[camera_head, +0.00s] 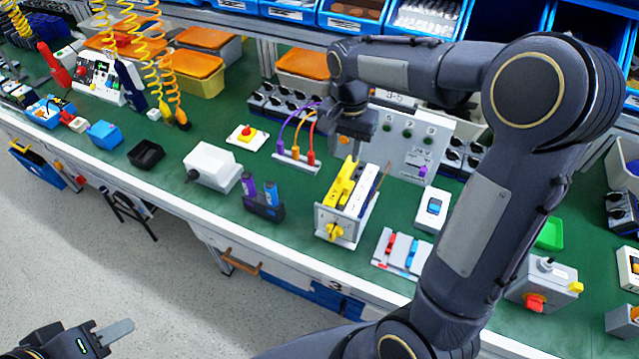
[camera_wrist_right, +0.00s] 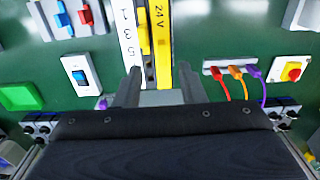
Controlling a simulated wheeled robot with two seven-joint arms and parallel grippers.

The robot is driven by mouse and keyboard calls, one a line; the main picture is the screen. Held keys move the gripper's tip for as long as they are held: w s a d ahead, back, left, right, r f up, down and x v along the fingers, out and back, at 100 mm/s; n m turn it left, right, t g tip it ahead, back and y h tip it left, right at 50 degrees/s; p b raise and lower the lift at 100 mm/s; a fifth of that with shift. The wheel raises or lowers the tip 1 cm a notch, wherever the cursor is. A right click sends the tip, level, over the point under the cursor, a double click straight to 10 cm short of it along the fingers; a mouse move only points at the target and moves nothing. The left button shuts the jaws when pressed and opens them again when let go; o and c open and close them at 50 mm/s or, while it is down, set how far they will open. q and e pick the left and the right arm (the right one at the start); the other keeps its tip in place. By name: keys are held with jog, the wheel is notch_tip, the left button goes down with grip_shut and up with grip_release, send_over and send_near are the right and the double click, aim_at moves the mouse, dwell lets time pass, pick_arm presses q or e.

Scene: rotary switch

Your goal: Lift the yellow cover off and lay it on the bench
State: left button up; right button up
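The rotary switch (camera_head: 326,221) is a pale box with a yellow knob (camera_head: 336,231) on its front, standing on the green bench. The yellow cover (camera_head: 343,186) lies along its top; in the right wrist view a yellow strip marked 24 V (camera_wrist_right: 162,55) and a narrower yellow piece (camera_wrist_right: 143,32) show there. My right gripper (camera_head: 352,150) is over the back end of the switch. Its two fingers (camera_wrist_right: 158,84) are apart, with nothing clearly held between them; contact cannot be told. My left gripper (camera_head: 115,330) is low at the left, away from the bench, its opening unclear.
A socket strip with coloured plugs (camera_head: 296,160) and a grey panel (camera_head: 410,140) stand close behind the switch. Bare green bench (camera_head: 300,222) lies left of the switch.

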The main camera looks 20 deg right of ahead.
aim_at(342, 172)
jog(key=shift+w+f, duration=0.2)
jog(key=shift+f, duration=0.2)
jog(key=f, duration=0.2)
jog(key=f+p, duration=0.1)
jog(key=f, duration=0.4)
jog(key=shift+w+d+f, duration=0.15)
jog(key=shift+w+d, duration=0.15)
jog(key=shift+d, duration=0.05)
grip_shut()
